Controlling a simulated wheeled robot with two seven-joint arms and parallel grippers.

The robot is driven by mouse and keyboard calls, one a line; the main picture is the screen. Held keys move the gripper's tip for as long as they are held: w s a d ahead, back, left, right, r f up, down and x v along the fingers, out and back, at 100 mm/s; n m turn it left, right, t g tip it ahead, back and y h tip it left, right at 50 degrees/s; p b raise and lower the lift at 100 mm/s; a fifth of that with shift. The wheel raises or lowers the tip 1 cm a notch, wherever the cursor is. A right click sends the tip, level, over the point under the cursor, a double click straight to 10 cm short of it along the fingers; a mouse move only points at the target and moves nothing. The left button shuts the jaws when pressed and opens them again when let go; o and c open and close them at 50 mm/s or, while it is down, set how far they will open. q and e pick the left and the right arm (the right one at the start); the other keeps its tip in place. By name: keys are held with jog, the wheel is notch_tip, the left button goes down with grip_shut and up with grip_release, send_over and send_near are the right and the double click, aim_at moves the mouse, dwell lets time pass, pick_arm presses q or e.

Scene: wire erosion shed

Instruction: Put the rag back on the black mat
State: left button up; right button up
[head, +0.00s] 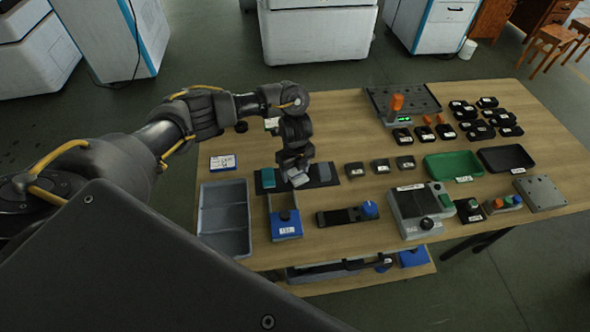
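The black mat (337,180) lies on the wooden table, left of its middle. A teal block-like item (269,180) lies on its left part and a grey, soft-edged item (322,172) on its right part. I cannot tell for sure which item is the rag; the grey one may be it. My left gripper (298,179) points down over the middle of the mat, between these two items. A small pale grey shape shows at its fingertips; I cannot tell whether it is the fingers or something held. The gripper hides part of the mat. My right gripper is not in view.
A grey divided tray (224,252) and a blue-fronted box (285,225) stand nearer me. Three dark blocks (380,166) sit right of the mat. A grey control box (418,212), a green tray (452,166) and a black tray (506,159) stand farther right.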

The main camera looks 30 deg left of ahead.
aim_at(295, 171)
pick_arm(q)
jog(key=shift+o, duration=0.4)
jog(key=shift+r, duration=0.1)
jog(key=shift+r, duration=0.35)
notch_tip(295, 171, up, 12)
jog(key=p, duration=0.2)
jog(key=shift+f, duration=0.25)
jog(key=shift+a, duration=0.1)
